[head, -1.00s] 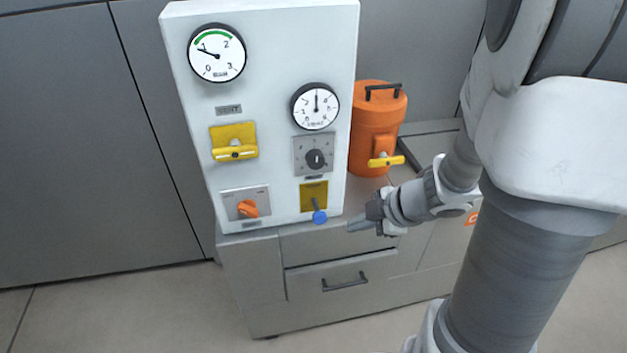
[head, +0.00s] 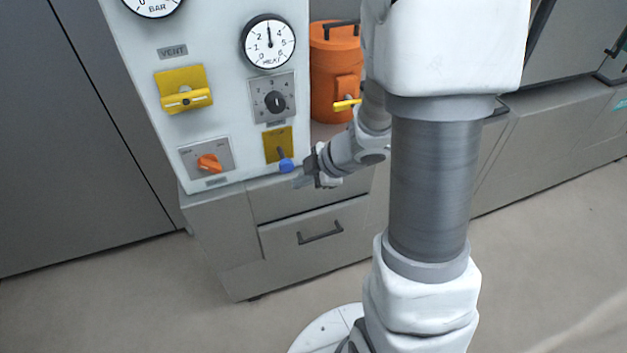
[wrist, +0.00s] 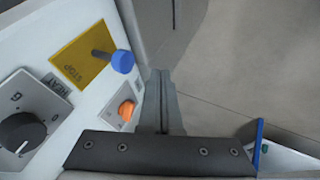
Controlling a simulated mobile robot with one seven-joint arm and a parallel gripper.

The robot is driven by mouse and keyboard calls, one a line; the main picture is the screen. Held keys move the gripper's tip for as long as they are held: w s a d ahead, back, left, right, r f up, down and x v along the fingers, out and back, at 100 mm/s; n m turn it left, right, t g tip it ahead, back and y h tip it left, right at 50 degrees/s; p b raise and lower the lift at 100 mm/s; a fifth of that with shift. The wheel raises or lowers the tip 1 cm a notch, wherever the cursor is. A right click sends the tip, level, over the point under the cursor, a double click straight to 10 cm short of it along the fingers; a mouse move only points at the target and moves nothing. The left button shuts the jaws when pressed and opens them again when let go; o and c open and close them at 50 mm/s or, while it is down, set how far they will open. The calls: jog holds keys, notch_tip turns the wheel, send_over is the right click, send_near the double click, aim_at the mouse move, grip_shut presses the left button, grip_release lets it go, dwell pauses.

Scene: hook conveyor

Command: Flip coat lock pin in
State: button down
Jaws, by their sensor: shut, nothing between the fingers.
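No part labelled as a coat lock pin can be made out. On the white panel, a yellow plate (head: 271,146) carries a short lever with a blue knob (head: 286,166). In the wrist view the plate (wrist: 80,58) reads STOP, and the blue knob (wrist: 122,61) sticks out from the panel. My gripper (head: 299,182) is shut and empty, just right of and below the blue knob in the head view. In the wrist view its fingers (wrist: 158,85) lie together beside the knob, seemingly apart from it.
The panel also holds a yellow VENT handle (head: 186,99), a black HEAT dial (head: 274,102), an orange switch (head: 209,163) and gauges. An orange canister (head: 330,80) stands behind my arm. A drawer cabinet (head: 310,240) is below. Floor in front is open.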

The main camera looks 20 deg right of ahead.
aim_at(285, 172)
jog(key=shift+w+a+f+p, duration=0.15)
jog(key=shift+w+p, duration=0.15)
jog(key=shift+w, duration=1.8)
jog(key=shift+w, duration=0.25)
jog(key=shift+w+p, duration=1.25)
jog(key=shift+w, duration=0.55)
